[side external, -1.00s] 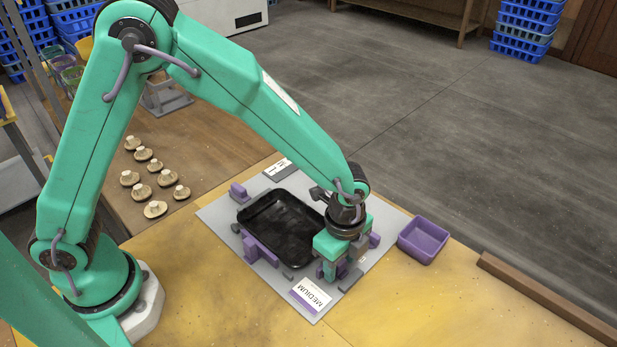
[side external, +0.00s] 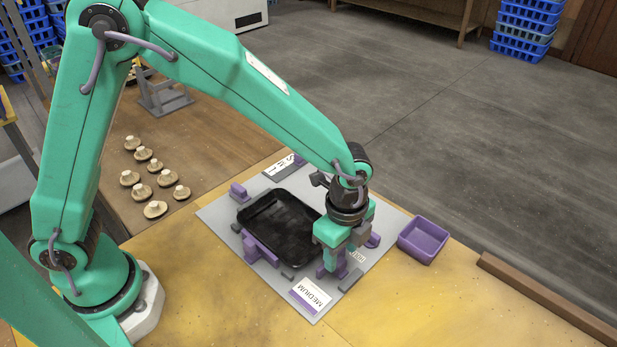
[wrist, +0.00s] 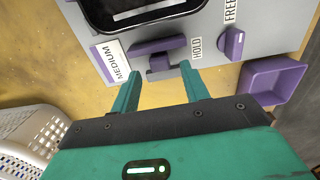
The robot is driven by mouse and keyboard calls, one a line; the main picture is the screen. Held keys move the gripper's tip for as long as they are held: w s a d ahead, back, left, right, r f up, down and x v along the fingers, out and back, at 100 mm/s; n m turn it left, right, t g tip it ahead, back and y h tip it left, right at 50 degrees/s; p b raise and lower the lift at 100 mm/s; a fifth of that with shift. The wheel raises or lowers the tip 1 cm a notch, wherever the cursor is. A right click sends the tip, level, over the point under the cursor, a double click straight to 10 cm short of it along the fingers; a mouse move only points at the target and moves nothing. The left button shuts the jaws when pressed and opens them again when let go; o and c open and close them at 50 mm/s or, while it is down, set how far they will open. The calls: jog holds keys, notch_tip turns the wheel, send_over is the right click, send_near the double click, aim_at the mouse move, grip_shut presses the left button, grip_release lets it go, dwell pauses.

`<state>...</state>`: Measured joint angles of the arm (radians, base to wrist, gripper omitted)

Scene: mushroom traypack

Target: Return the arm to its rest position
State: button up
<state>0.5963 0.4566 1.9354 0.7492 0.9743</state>
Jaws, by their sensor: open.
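My gripper (side external: 334,258) is green and hangs from my arm over the right side of the grey board (side external: 221,208). Its two fingers also show in the wrist view (wrist: 158,80); they are spread apart with nothing between them. A black tray (side external: 281,228) lies on the board, to the left of my gripper, and looks empty. In the wrist view, a purple clamp piece (wrist: 160,62) sits ahead of the fingertips, next to a label reading HOLD. How much clearance the fingers have above the board I cannot tell.
A purple bin (side external: 423,240) stands right of the board. A MEDIUM label (side external: 311,294) lies at its front. Several mushrooms (side external: 155,209) sit on the brown table at left. A brown rail (side external: 545,300) runs along the right edge. A white basket (wrist: 30,135) shows in the wrist view.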

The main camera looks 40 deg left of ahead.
jog(key=shift+a+r, duration=0.1)
jog(key=s+a+r+n+t, duration=0.3)
jog(key=a+r+n, duration=0.6)
jog(key=a+r, duration=0.5)
jog(key=s+a+r+n+t, duration=0.2)
jog(key=s+a+r+n, duration=0.3)
jog(key=s+a+n, duration=0.4)
jog(key=shift+s+a+r+t, duration=0.3)
jog(key=shift+s+a, duration=0.15)
jog(key=shift+s, duration=0.1)
